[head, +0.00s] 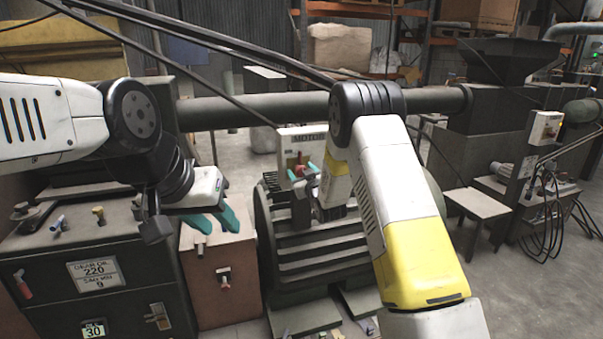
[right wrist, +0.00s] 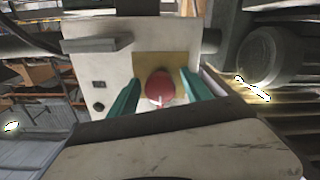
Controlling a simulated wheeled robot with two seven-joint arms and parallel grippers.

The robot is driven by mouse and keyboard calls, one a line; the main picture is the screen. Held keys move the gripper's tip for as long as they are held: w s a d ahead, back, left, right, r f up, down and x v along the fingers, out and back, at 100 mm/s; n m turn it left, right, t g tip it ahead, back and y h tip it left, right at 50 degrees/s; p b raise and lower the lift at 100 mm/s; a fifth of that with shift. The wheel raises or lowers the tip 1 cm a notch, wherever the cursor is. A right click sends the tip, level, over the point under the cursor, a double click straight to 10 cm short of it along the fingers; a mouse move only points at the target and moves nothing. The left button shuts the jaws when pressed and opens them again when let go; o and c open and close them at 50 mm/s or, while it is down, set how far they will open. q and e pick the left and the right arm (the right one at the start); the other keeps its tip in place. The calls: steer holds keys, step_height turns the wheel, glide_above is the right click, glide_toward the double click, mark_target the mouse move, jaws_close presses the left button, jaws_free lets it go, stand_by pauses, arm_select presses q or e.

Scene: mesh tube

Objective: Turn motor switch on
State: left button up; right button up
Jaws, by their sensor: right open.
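The motor switch is a pale box (head: 303,140) labelled MOTOR, standing behind the ribbed motor in the head view. Its red knob (right wrist: 160,87) sits on a yellow plate (right wrist: 181,64) in the right wrist view. My right gripper (right wrist: 160,95) is open, with one teal finger on each side of the knob. I cannot tell whether the fingers touch it. In the head view this gripper (head: 302,171) is in front of the switch box and partly hides the knob. My left gripper (head: 215,221) is open and empty, away from the switch at the left.
The ribbed motor housing (head: 315,253) stands below my right gripper. A long pipe (head: 250,110) runs behind. Open floor shows at the right.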

jaws_close()
steer(key=shift+m, duration=0.4)
steer(key=m, duration=0.3)
steer(key=shift+d+m, duration=0.1)
steer(key=shift+m, duration=0.2)
steer(key=m, duration=0.4)
steer(key=shift+m, duration=0.3)
steer(key=m, duration=0.4)
steer(key=shift+m, duration=2.5)
